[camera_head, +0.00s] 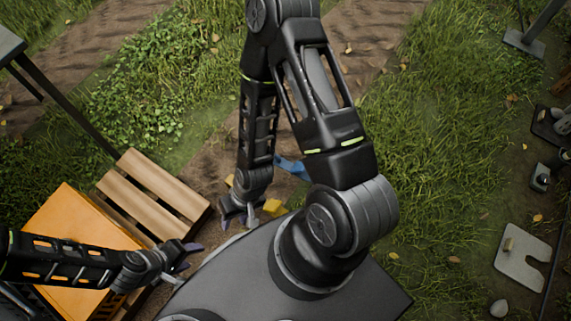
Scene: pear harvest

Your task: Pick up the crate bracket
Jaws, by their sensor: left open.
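I cannot make out a crate bracket for certain. A flat pale plate (522,262) with a small upright block lies on the grass at the lower right, far from both grippers. My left gripper (184,263) is open, with nothing seen between its fingers, beside the orange crate (72,225) at the left. My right gripper (237,214) hangs past the front of my dark base with its fingers apart, close to yellow pieces (272,207) on the ground. My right arm hides part of the ground behind it.
A wooden slatted pallet (150,195) lies under and behind the crate. A blue object (293,168) lies partly hidden behind my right arm. Dark tools or parts (541,178) lie along the right edge. Grass and bare soil rows at the back look free.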

